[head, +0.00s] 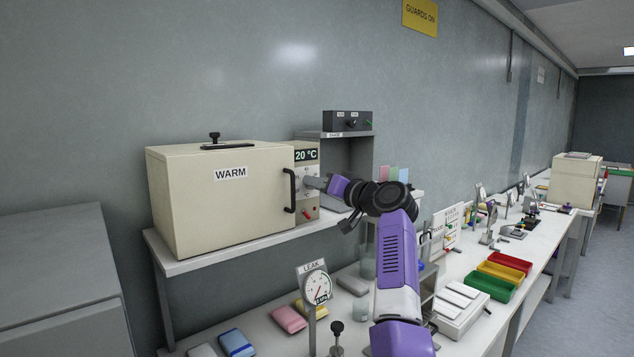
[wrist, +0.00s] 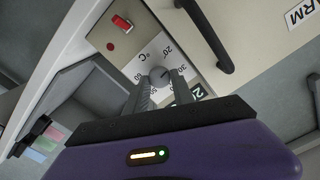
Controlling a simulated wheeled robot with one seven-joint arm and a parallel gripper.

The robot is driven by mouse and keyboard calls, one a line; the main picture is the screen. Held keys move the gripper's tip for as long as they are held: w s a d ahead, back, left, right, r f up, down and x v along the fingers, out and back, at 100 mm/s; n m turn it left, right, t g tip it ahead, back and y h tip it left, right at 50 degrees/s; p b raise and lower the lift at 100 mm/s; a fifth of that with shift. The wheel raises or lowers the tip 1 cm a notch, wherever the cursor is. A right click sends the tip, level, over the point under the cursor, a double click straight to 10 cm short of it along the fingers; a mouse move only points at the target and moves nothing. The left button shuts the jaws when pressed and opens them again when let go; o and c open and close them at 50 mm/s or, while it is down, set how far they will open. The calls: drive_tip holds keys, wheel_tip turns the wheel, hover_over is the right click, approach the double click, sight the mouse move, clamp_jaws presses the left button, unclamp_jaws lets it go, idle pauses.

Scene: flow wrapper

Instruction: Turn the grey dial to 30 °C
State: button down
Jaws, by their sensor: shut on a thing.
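The grey dial (wrist: 159,75) sits on the white scale plate of the warming box's control panel, with numbers such as 20 and 30 around it. My gripper (wrist: 161,84) is shut on the dial, one finger on each side of it. In the head view my gripper (head: 323,184) reaches the panel from the right and hides the dial there. The display (head: 306,155) above reads 20 °C. Which number the dial's mark points at is too small to tell surely.
The cream box labelled WARM (head: 215,200) has a black door handle (head: 290,190) close left of the panel. A red switch (wrist: 122,24) is near the dial. A grey shelf unit (head: 350,155) stands just right. A LEAK gauge (head: 317,287) stands on the bench below.

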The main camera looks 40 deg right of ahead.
drive_tip(key=shift+d+f+m+p, duration=0.1)
drive_tip(key=shift+m+p, duration=1.55)
drive_tip(key=shift+m, duration=2.05)
drive_tip(key=shift+f, duration=0.1)
drive_tip(key=c, duration=1.1)
unclamp_jaws()
drive_tip(key=s+b, duration=0.2)
drive_tip(key=s, duration=0.6)
drive_tip(key=shift+d, duration=0.15)
